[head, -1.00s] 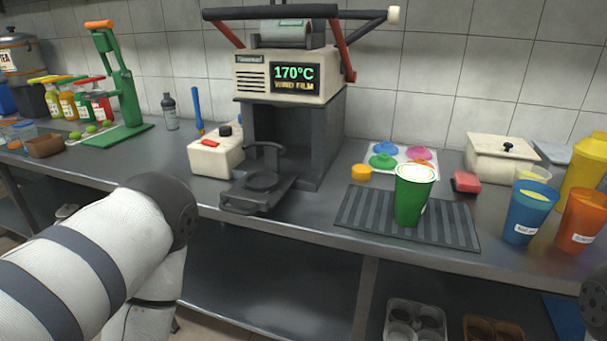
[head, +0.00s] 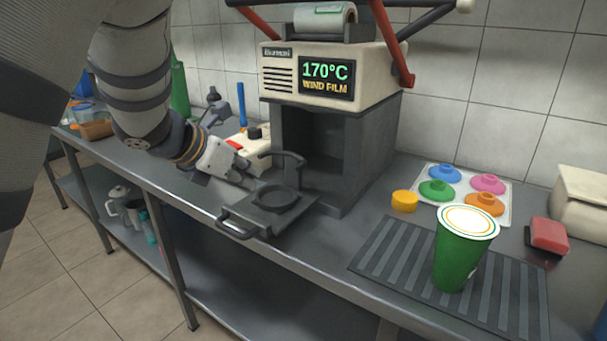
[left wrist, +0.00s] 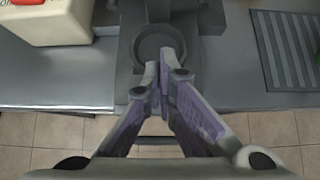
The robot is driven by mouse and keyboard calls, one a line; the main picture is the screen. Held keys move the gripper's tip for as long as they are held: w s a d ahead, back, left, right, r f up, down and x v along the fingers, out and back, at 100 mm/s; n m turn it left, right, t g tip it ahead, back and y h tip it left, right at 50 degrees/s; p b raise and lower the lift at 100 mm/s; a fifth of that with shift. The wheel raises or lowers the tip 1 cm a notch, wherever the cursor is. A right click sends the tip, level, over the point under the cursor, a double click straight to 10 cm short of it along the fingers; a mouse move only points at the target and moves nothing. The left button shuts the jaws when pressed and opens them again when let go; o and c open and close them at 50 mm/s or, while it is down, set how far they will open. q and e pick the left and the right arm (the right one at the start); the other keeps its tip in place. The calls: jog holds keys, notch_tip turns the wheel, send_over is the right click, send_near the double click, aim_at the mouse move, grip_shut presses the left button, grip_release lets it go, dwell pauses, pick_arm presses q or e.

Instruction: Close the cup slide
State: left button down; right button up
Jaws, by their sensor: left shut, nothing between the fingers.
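The cup slide (head: 262,212) is a dark grey tray with a round cup ring and a front loop handle. It sticks out from the open bay of the sealing machine (head: 330,80), toward the counter's front edge. My left gripper (head: 240,178) is just left of the slide in the head view, its fingertips hard to make out there. In the left wrist view my left gripper (left wrist: 158,75) is shut and empty, its fingertips over the front of the cup slide (left wrist: 136,78), just below the round ring. My right gripper is not in view.
A green cup (head: 460,255) stands on the ribbed mat (head: 385,250) at right. Behind it are a yellow cap (head: 404,201), a tray of coloured lids (head: 512,205) and a red block (head: 547,235). A cream box (head: 258,150) sits left of the machine.

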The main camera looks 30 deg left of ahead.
aim_at(293, 187)
pick_arm(q)
jog(key=shift+w+f, duration=0.1)
jog(key=shift+f, duration=0.1)
jog(key=x, duration=0.2)
jog(key=b+x, duration=0.1)
jog(key=x, duration=0.2)
jog(key=b+x, duration=0.1)
jog(key=x, duration=0.2)
jog(key=shift+f, duration=0.4)
jog(key=w, duration=0.3)
jog(key=shift+w+d+r, duration=0.15)
jog(key=shift+w, duration=0.4)
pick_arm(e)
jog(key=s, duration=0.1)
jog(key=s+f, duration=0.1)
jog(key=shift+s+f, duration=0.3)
pick_arm(q)
jog(key=shift+w+p, duration=0.1)
jog(key=shift+p, duration=0.2)
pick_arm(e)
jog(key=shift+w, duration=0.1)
